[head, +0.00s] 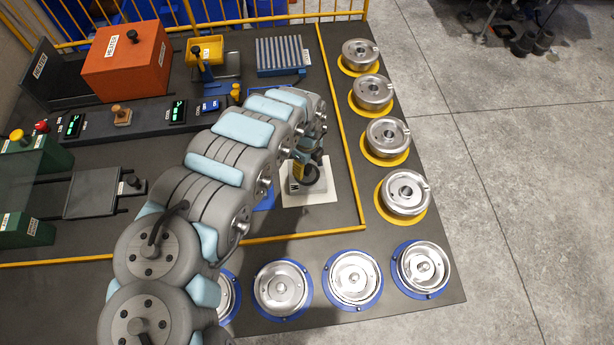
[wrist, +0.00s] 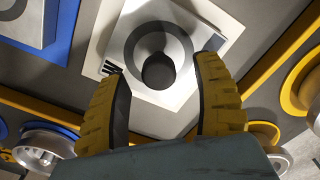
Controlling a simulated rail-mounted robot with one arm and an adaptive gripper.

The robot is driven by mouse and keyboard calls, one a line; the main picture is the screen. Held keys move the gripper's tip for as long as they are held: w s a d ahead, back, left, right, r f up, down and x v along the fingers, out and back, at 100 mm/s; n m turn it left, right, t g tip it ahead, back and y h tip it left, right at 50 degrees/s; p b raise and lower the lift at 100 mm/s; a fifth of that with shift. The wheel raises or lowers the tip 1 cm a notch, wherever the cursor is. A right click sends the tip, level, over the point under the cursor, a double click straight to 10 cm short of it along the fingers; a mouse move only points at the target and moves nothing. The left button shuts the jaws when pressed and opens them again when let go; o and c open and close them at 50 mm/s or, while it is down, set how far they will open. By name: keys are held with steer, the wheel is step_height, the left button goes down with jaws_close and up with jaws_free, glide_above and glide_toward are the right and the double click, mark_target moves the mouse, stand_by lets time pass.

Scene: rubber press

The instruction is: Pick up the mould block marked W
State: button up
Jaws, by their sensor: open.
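The mould block marked W (head: 295,188) is a grey metal block on a white square mat (head: 325,195), partly hidden behind my gripper in the head view. In the wrist view the block (wrist: 190,43) shows a dark ring around a black knob (wrist: 158,72), with a black mark near its left corner. My gripper (head: 309,180) is over the block. Its two yellow ribbed fingers (wrist: 163,75) are open, one on each side of the knob in the picture. I cannot tell whether either finger touches the knob.
A blue mat (head: 264,196) with a grey block (wrist: 22,22) on it lies left of the white mat. Silver round moulds on yellow rings (head: 404,192) line the right edge; others on blue rings (head: 283,289) line the front. A yellow rail (head: 343,130) runs between. An orange heater (head: 125,62) stands back left.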

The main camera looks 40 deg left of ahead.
steer(key=shift+s+f, duration=0.1)
steer(key=shift+f, duration=0.9)
jaws_close()
steer(key=shift+r, duration=0.2)
